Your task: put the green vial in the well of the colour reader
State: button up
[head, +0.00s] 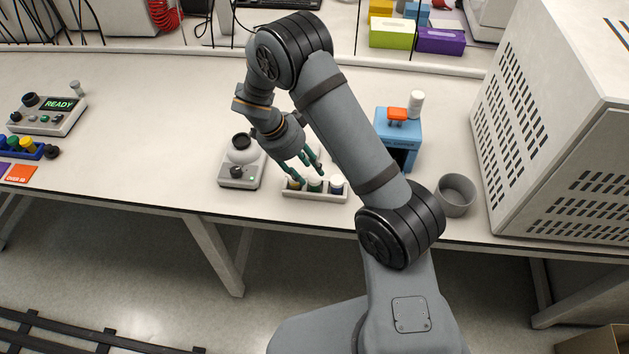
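A white rack (314,196) near the bench's front edge holds a row of small vials. The middle one looks green (315,185), with an amber one (294,184) to its left and a dark blue, white-topped one (337,184) to its right. My gripper (306,167) points down just above the rack, behind the vials. Its teal fingers are spread, with nothing visible between them. A grey device with a green READY display (60,104) stands at the far left. It looks like the colour reader (44,122), with a dark round part (31,100) on top; I cannot see into its well.
A small grey device with a round top (239,172) stands left of the rack. To the right are a blue unit (402,132), a grey cup (456,196) and a large vented cabinet (545,130). A blue tray (22,153) sits before the reader.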

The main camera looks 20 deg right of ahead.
aim_at(313, 178)
jog(key=shift+p+x, duration=0.8)
jog(key=shift+x, duration=1.2)
jog(key=shift+a, duration=0.1)
jog(key=shift+c, duration=0.5)
jog(key=c, duration=0.8)
